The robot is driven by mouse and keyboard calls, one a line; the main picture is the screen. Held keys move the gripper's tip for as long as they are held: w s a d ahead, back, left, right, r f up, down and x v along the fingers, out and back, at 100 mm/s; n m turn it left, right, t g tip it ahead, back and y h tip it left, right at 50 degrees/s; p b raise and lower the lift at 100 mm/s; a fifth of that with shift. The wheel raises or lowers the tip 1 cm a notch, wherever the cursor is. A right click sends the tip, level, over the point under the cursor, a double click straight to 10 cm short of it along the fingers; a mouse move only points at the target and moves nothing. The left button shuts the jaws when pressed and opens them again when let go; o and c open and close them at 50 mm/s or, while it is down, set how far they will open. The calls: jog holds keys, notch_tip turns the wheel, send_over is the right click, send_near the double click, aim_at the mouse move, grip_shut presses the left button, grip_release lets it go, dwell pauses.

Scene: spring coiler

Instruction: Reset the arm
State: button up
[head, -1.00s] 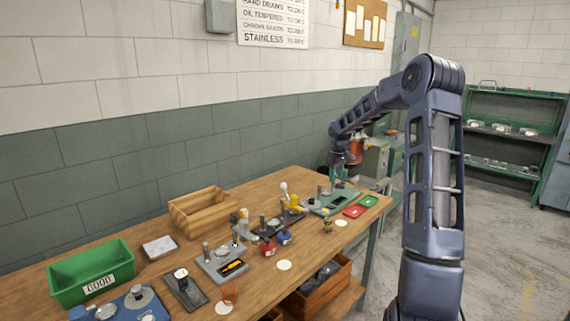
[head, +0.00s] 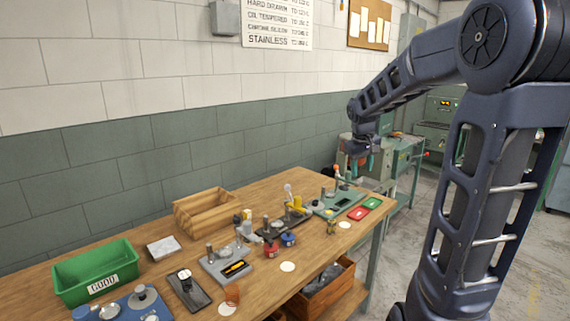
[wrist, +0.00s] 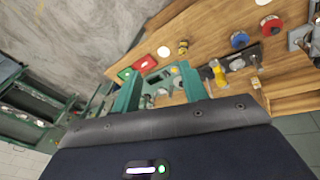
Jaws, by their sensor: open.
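My gripper (head: 366,162) is raised above the far right end of the wooden workbench (head: 150,262), with my arm reaching in from the right. In the wrist view its two green fingers (wrist: 160,74) stand apart with nothing held between them. Below and beyond the fingers are a green fixture (head: 338,203), a red tray (head: 358,213) and a green tray (head: 371,202). My gripper appears clear of them all.
A green bin (head: 95,277), an open wooden box (head: 205,213), several fixtures, and red (head: 271,249) and blue (head: 288,239) spools stand on the bench. A wooden crate (head: 325,292) sits below. A machine (head: 400,160) stands behind my gripper. Grey floor is open to the right.

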jog(key=s+d+f+m+t+y, duration=0.1)
jog(key=s+m, duration=0.3)
jog(key=s, duration=2)
jog(key=shift+d+t+y, duration=0.3)
jog(key=shift+d+t, duration=0.1)
jog(key=shift+d, duration=0.2)
jog(key=shift+f, duration=0.1)
jog(key=shift+c, duration=0.2)
